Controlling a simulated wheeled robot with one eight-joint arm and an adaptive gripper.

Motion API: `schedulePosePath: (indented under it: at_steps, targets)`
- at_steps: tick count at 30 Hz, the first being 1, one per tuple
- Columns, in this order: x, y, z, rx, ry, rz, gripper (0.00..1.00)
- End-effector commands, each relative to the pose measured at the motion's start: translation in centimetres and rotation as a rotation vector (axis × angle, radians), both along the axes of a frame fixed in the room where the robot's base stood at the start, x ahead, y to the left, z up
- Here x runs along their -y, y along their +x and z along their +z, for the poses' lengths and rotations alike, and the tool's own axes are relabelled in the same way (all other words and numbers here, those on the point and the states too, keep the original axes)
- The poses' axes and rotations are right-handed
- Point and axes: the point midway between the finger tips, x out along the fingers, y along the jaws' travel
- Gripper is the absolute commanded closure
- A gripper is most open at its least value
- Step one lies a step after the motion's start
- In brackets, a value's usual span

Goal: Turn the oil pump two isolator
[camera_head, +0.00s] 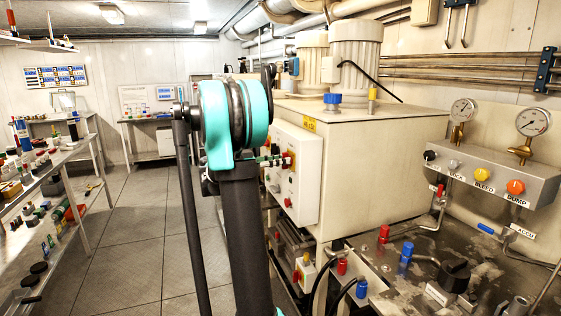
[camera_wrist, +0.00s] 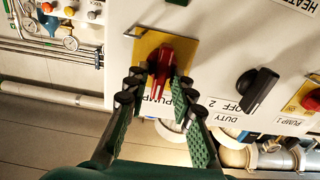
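A red isolator handle (camera_wrist: 163,58) on a yellow plate (camera_wrist: 146,44) is in the upper middle of the wrist view. A "PUMP" label below it is upside down and partly covered, so its number is hidden. My gripper (camera_wrist: 158,88) is open, with one dark fingertip on each side of the handle's lower part. I cannot tell whether either fingertip touches it. In the head view my gripper (camera_head: 270,161) is at the front of the white control box (camera_head: 308,185), largely behind my arm.
To the right in the wrist view are a black "DUTY" knob (camera_wrist: 258,90) and another red isolator (camera_wrist: 311,100) labelled PUMP 1. In the head view a valve manifold (camera_head: 495,172) is on the right and a cluttered bench (camera_head: 80,215) on the left. The floor between is clear.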

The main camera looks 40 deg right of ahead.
Motion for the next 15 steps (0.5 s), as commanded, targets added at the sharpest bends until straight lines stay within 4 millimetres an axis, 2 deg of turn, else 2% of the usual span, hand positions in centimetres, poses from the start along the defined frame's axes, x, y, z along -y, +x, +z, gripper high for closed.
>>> schedulePosePath:
  at_steps: [1,5,15]
  targets:
    - [-0.01,0.00,0.00,0.000,0.000,0.000,0.86]
    - [-0.02,0.00,0.00,0.000,0.000,0.000,1.00]
    - [-0.02,0.03,0.00,-0.015,0.004,0.000,1.00]
